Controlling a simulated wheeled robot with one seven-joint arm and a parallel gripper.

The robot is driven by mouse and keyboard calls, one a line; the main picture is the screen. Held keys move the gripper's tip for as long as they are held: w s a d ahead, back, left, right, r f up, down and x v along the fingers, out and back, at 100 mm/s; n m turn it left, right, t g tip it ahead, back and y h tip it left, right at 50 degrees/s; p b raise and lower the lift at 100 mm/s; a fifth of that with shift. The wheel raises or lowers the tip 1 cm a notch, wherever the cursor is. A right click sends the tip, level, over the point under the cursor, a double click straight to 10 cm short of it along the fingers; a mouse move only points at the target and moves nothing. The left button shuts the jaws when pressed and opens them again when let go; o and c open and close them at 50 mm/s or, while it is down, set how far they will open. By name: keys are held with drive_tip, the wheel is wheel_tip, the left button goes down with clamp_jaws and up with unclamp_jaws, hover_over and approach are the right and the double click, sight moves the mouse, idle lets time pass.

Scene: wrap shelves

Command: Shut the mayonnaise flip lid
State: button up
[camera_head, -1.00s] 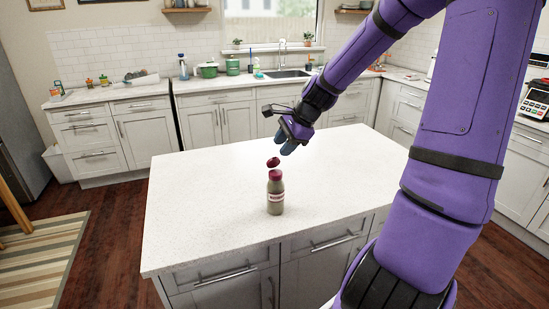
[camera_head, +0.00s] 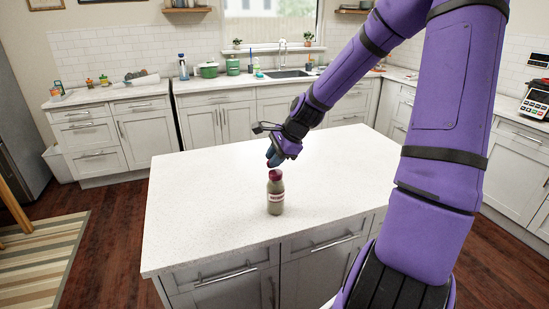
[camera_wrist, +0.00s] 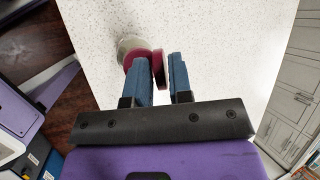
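The mayonnaise bottle (camera_head: 275,198) stands upright on the island counter, with a pale label and a dark red cap (camera_head: 275,175). In the wrist view the bottle (camera_wrist: 128,44) is partly hidden by the cap and a finger. The raised round flip lid (camera_wrist: 159,68) shows nearly edge-on between my blue fingers. My gripper (camera_wrist: 163,62) is over the bottle's top, with its fingers parted around the lid; I cannot tell whether either touches it. In the head view my gripper (camera_head: 271,160) hides the lid.
The white island counter (camera_head: 200,195) is otherwise clear around the bottle. Its front edge lies close to the bottle. Back counters with a sink (camera_head: 288,73) and a green pot (camera_head: 208,70) are well away.

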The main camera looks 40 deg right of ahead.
clamp_jaws()
drive_tip(key=shift+s, duration=0.1)
drive_tip(key=shift+s+a+f+t, duration=0.15)
drive_tip(key=shift+s+t, duration=0.1)
drive_tip(key=shift+t, duration=0.55)
drive_tip(key=shift+o, duration=2)
unclamp_jaws()
